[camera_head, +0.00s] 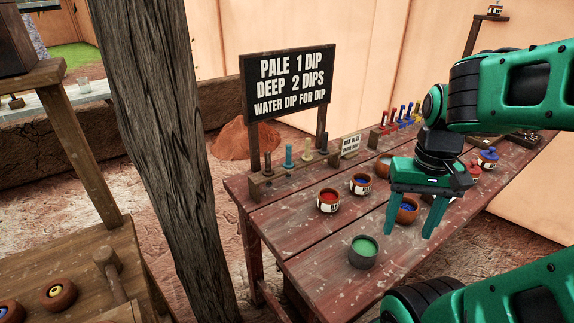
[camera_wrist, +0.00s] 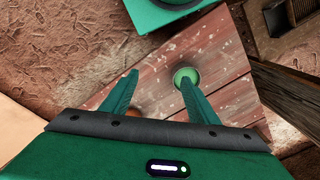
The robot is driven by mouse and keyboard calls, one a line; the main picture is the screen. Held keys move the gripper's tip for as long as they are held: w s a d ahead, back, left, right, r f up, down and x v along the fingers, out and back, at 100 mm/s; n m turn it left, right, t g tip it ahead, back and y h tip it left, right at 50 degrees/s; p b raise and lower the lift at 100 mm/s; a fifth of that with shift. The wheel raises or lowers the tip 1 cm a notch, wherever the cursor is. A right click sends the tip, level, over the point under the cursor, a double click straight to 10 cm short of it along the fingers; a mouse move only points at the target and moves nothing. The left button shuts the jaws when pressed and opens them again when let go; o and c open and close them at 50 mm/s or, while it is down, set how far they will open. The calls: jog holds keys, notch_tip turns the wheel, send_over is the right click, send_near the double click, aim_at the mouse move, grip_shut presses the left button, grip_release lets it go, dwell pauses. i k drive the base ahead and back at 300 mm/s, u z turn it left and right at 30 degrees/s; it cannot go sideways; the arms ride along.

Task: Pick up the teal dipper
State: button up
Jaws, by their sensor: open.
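The teal dipper (camera_head: 289,156) stands upright in a wooden rack (camera_head: 256,189) along the far left edge of the red-brown table, among duller brown and tan dippers. My gripper (camera_head: 408,236) is open and empty, pointing down over the right part of the table, well to the right of the teal dipper. In the wrist view my gripper (camera_wrist: 157,74) shows its two fingers apart with bare table planks between them. The teal dipper does not show in the wrist view.
A bowl of green liquid (camera_head: 363,251) stands near the front. Jars with red (camera_head: 328,201) and blue (camera_head: 360,184) contents and a brown bowl (camera_head: 406,211) stand mid-table. A black sign (camera_head: 290,80) rises behind the rack. A wooden post (camera_head: 165,150) stands left of the table.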

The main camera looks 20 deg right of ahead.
aim_at(288, 164)
jog(key=z, duration=0.05)
jog(key=k, duration=0.5)
jog(key=z, duration=1.85)
jog(key=k, duration=1.1)
jog(key=u, duration=0.85)
jog(key=i, duration=1)
jog(key=z, duration=0.05)
